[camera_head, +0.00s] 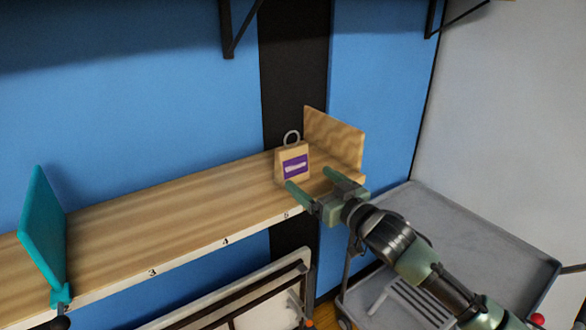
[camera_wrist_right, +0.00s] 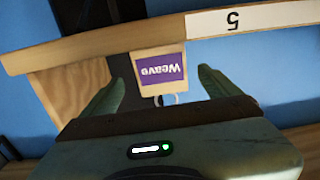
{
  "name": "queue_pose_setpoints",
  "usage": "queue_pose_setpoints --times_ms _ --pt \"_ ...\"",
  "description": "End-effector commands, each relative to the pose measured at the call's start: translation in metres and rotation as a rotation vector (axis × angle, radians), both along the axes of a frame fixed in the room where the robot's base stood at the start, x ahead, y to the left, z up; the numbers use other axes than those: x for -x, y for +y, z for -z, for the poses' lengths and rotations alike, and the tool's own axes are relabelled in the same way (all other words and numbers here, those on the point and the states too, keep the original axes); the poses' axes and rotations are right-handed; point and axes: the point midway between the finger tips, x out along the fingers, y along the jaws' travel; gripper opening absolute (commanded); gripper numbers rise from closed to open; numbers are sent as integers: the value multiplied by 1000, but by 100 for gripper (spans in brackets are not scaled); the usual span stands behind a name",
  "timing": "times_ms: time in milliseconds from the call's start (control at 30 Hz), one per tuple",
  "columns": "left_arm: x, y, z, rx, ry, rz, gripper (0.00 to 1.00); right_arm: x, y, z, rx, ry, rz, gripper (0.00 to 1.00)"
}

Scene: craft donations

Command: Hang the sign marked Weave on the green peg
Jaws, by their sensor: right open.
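The sign marked Weave (camera_head: 292,166) is a small light wooden block with a purple label and a grey ring on top. It stands upright on the wooden shelf (camera_head: 170,218) near its right end. In the right wrist view the sign (camera_wrist_right: 161,68) appears upside down and its label reads Weave. My right gripper (camera_head: 308,180) is open in front of the sign, its fingers pointing towards it. In the right wrist view the sign shows between the fingertips (camera_wrist_right: 162,78), with no grip on it. I see no green peg. My left gripper is not in view.
A wooden end board (camera_head: 335,140) stands just right of the sign. A teal divider (camera_head: 42,228) stands at the shelf's left. The shelf between them is clear. A grey cart (camera_head: 480,240) stands at lower right, and a white framed board (camera_head: 235,308) is below the shelf.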

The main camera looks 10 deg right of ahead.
Motion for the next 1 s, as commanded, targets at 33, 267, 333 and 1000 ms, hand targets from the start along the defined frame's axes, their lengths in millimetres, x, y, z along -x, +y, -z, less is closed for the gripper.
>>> queue_pose_setpoints --times_ms 33,267,333,1000 --pt "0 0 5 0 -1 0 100 -11 4 1 -1 -4 1 91" --pt "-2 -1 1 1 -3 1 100 -52 19 -2 -4 -1 0 91" --pt "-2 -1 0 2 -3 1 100 -61 22 -2 -1 -1 1 91" --pt "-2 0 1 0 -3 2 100 -81 29 0 -1 0 0 58"
